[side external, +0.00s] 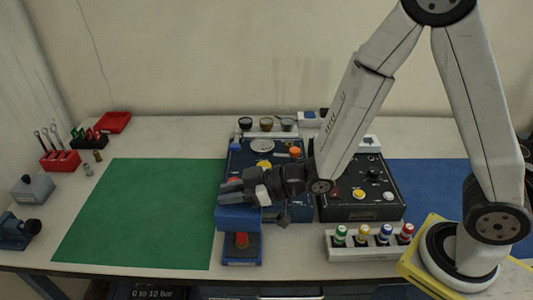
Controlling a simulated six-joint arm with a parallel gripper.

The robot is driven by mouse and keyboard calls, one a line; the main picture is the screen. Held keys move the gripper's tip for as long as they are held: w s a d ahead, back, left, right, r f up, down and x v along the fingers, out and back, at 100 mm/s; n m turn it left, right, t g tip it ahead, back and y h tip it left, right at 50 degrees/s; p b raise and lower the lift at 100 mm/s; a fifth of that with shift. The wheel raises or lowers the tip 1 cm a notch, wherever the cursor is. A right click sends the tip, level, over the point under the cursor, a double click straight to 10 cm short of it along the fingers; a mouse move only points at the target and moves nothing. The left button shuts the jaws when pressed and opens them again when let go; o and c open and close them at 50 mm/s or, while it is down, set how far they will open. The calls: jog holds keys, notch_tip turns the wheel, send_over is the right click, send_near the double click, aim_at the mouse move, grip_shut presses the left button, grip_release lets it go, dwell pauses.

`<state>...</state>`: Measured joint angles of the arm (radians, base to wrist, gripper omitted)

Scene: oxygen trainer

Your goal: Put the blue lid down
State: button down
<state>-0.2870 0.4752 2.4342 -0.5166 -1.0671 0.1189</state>
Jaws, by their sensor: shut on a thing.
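The blue lid (238,217) shows as a flat-fronted blue block just under my gripper (231,194). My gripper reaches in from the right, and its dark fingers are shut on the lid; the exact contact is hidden. Just below the lid in the picture is a small blue box (241,262) with a dark inside and a red piece (241,240). The lid overlaps the box's back part in this view. I cannot tell whether the two touch.
A blue panel (262,153) and a black panel (360,208) stand behind and right of my gripper. A white rack (372,252) holds several colour-capped bottles. The green mat (140,210) at left is clear. Red trays and tools (60,158) stand far left.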

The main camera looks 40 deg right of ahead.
jog(key=w+d+m+t+h, duration=0.2)
jog(key=d+m+h, duration=0.2)
jog(key=d, duration=0.5)
jog(key=w+d+m+t+h, duration=0.2)
jog(key=d+m+h, duration=0.2)
jog(key=d, duration=0.6)
jog(key=shift+w+d+r+m+h, duration=0.25)
jog(key=shift+r+h, duration=0.2)
jog(key=shift+h, duration=0.55)
jog(key=shift+r, duration=0.1)
